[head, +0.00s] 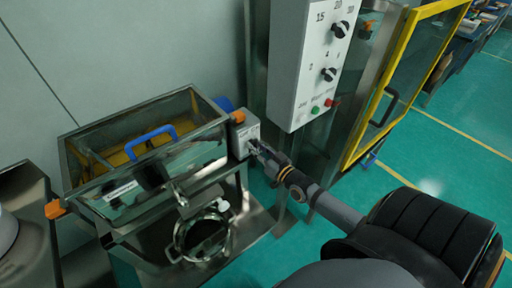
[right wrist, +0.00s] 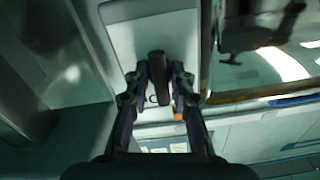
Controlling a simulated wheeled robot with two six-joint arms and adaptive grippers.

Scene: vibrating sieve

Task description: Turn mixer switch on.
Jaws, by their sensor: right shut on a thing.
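The mixer (head: 145,160) is a metal box with a clear lid and a blue handle, at the left of the head view. A small grey switch box (head: 241,128) sits on its right end. My right gripper (head: 256,149) reaches this box from the right. In the right wrist view, a dark switch knob (right wrist: 158,66) stands out from the pale box face (right wrist: 191,38). The fingers of my right gripper (right wrist: 159,75) are closed on either side of the knob. In the head view the fingers mostly hide the knob. My left gripper is out of view.
A white control panel (head: 309,70) with dark knobs and red and green buttons hangs above my right arm. A yellow-framed glass door (head: 403,75) stands to its right. A round metal outlet (head: 202,238) is below the mixer. Green floor (head: 440,150) is open at the right.

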